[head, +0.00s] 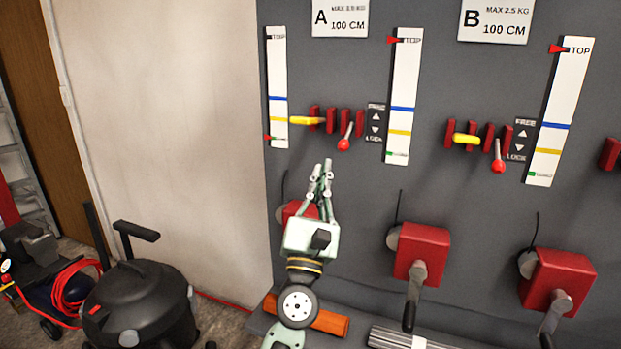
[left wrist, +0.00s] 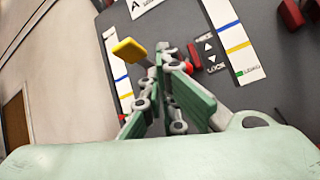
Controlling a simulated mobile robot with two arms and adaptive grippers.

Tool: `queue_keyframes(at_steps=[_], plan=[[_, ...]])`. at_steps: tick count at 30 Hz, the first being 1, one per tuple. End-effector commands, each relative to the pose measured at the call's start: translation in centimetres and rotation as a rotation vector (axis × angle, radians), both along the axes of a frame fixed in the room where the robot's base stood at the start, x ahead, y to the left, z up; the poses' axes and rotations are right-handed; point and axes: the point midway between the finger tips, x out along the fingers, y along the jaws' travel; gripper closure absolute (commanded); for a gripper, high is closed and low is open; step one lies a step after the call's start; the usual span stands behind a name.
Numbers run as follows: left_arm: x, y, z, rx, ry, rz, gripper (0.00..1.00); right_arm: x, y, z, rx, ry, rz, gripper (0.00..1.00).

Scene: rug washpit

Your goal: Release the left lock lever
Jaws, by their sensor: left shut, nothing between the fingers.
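The left lock lever (head: 344,144), a thin rod with a red ball end, sits under sign A and points down, toward the LOCK mark on the FREE/LOCK plate (head: 375,122) beside it. In the left wrist view a finger mostly hides the lever; a bit of red (left wrist: 188,67) shows behind it. My left gripper (head: 323,165) is shut and empty, fingers pointing up, a little below and left of the red ball in the head view. The fingertips show in the left wrist view (left wrist: 164,56). My right gripper is out of view.
A yellow handle (head: 306,121) sticks out left of the lever by several red brackets; it is close in the left wrist view (left wrist: 129,50). Station B has a similar lever (head: 498,166). Red crank boxes (head: 421,250) project below. A black vacuum (head: 140,300) stands lower left.

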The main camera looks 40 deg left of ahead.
Motion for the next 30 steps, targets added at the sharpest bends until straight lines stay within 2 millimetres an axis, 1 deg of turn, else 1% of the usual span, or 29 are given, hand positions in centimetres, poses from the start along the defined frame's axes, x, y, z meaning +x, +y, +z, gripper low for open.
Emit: queue_keyframes(at_steps=[1,5,10,11,13,15,18,21,25,30], plan=[[0.1,-0.1,-0.2,0.000,-0.001,-0.001,1.00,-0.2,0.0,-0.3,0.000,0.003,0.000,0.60],[0.1,-0.2,-0.1,-0.001,0.000,-0.001,1.00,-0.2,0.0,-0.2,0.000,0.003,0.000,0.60],[0.1,-0.2,-0.2,0.000,0.000,-0.001,1.00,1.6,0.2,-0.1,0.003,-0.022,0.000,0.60],[0.3,-0.2,-0.4,0.000,0.001,-0.002,1.00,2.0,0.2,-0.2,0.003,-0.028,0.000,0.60],[0.9,-0.2,-1.6,0.000,0.002,-0.005,1.00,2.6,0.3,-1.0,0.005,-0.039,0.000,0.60],[2.0,-0.1,-3.3,0.001,0.004,-0.009,1.00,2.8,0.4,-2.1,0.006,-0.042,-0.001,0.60],[3.5,0.3,-5.6,0.000,0.005,-0.009,1.00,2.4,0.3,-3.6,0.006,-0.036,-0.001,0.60],[4.4,0.7,-7.1,0.002,0.002,-0.003,1.00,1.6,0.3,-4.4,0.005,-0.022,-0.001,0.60],[4.8,1.0,-7.6,0.002,0.000,0.000,1.00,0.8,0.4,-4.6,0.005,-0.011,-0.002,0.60],[4.8,1.0,-7.5,0.000,-0.001,-0.001,1.00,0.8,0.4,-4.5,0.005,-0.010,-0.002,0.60]])
